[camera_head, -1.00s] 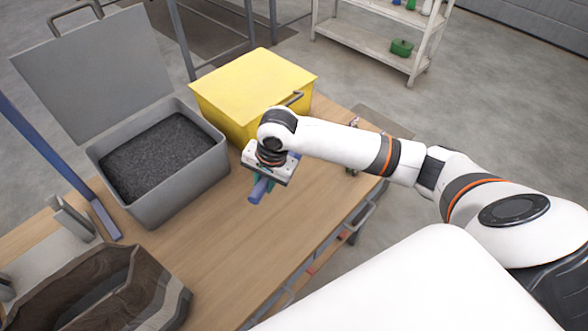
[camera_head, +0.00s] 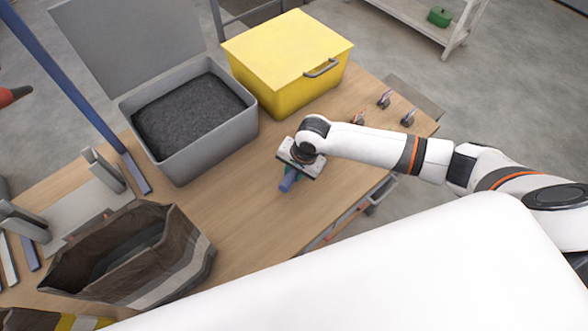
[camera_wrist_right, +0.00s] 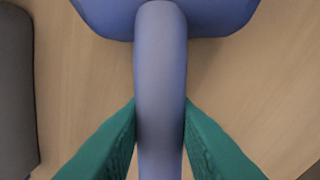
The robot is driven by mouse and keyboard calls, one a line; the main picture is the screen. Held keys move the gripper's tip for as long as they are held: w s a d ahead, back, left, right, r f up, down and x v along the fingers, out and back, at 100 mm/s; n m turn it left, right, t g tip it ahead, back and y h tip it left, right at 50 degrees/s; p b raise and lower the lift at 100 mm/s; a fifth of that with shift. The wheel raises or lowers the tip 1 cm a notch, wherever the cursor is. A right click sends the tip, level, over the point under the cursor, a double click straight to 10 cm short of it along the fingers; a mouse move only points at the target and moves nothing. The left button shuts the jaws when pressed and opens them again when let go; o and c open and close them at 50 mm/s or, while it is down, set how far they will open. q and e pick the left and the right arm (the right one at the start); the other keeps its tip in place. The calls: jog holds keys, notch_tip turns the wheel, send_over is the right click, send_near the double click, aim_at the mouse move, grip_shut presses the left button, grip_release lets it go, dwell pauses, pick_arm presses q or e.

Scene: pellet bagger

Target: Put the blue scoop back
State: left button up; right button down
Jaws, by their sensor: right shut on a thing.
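The blue scoop is in my right gripper. Its handle (camera_wrist_right: 160,85) runs between the green fingers in the right wrist view, and part of its wider body (camera_wrist_right: 215,14) shows at the top edge. In the head view my right gripper (camera_head: 290,184) is over the wooden table, in front of the yellow bin and right of the grey bin. A small part of the blue scoop (camera_head: 288,182) shows below the wrist; the rest is hidden. My left gripper is not in view; an orange-and-dark tip at the far left edge is unclear.
The grey bin (camera_head: 190,163) holds dark pellets and has its lid up. The yellow bin (camera_head: 310,90) is closed. An open brown bag (camera_head: 185,255) stands at the front left. Several small hooks or clips (camera_head: 384,99) are at the table's right end. Bare table (camera_head: 235,215) lies between.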

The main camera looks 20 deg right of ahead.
jog(key=c, duration=1.2)
grip_release()
jog(key=shift+f, duration=0.1)
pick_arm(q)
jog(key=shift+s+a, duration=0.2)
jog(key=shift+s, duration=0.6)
pick_arm(e)
jog(key=shift+o, duration=0.2)
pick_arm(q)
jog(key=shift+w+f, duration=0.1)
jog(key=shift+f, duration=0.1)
pick_arm(e)
jog(key=v, duration=1.2)
